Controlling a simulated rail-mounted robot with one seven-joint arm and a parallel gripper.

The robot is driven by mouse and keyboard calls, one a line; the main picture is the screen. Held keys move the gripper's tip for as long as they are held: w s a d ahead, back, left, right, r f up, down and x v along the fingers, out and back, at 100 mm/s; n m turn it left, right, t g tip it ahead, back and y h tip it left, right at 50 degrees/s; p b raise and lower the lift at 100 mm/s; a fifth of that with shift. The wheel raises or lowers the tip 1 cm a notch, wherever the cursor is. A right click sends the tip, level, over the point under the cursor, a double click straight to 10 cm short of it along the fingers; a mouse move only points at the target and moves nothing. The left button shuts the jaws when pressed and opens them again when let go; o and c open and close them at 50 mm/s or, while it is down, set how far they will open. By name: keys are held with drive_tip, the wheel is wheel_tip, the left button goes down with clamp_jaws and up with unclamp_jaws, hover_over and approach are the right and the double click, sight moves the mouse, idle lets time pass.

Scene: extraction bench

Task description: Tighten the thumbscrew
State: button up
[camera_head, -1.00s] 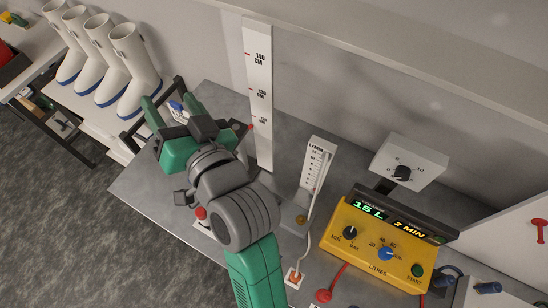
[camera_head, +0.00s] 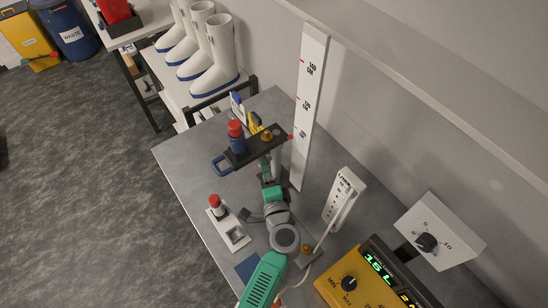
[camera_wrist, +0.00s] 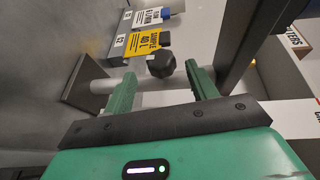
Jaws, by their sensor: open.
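A dark faceted knob (camera_wrist: 160,65), apparently the thumbscrew, shows in the wrist view just beyond and between the fingertips. A pale rod lies behind it. My gripper (camera_wrist: 158,85) has its green fingers apart, one on each side of the knob's line, with nothing held. In the head view my gripper (camera_head: 267,172) is below a dark carriage plate (camera_head: 243,157) beside the tall white scale (camera_head: 309,85); its fingertips are largely hidden. The dark knob is not visible there.
A yellow tag (camera_wrist: 147,43) is behind the knob. A red-topped item (camera_head: 216,203) stands left of my arm. A flow tube (camera_head: 343,198), a yellow control box (camera_head: 345,288) and a dial box (camera_head: 440,232) are to the right. The bench's left part is bare.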

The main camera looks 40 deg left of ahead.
drive_tip(key=x, duration=0.6)
drive_tip(key=shift+w+a+b, duration=0.25)
drive_tip(key=shift+a+b, duration=0.05)
drive_tip(key=c, duration=1)
drive_tip(key=f+b, duration=0.1)
drive_tip(key=b, duration=0.2)
drive_tip(key=shift+y, duration=0.3)
drive_tip(key=b, duration=0.3)
drive_tip(key=shift+f+t+y, duration=0.1)
drive_tip(key=shift+t+y, duration=0.2)
drive_tip(key=shift+t, duration=0.1)
drive_tip(key=b, duration=0.4)
drive_tip(key=m+t+y+b, duration=0.1)
drive_tip(key=b, duration=0.2)
drive_tip(key=shift+r+b, duration=0.25)
drive_tip(key=shift+b, duration=0.1)
drive_tip(key=shift+r+m+t+y+b, duration=0.3)
drive_tip(key=shift+m+t+y+b, duration=0.15)
drive_tip(key=shift+b, duration=0.6)
drive_tip(key=shift+r, duration=0.35)
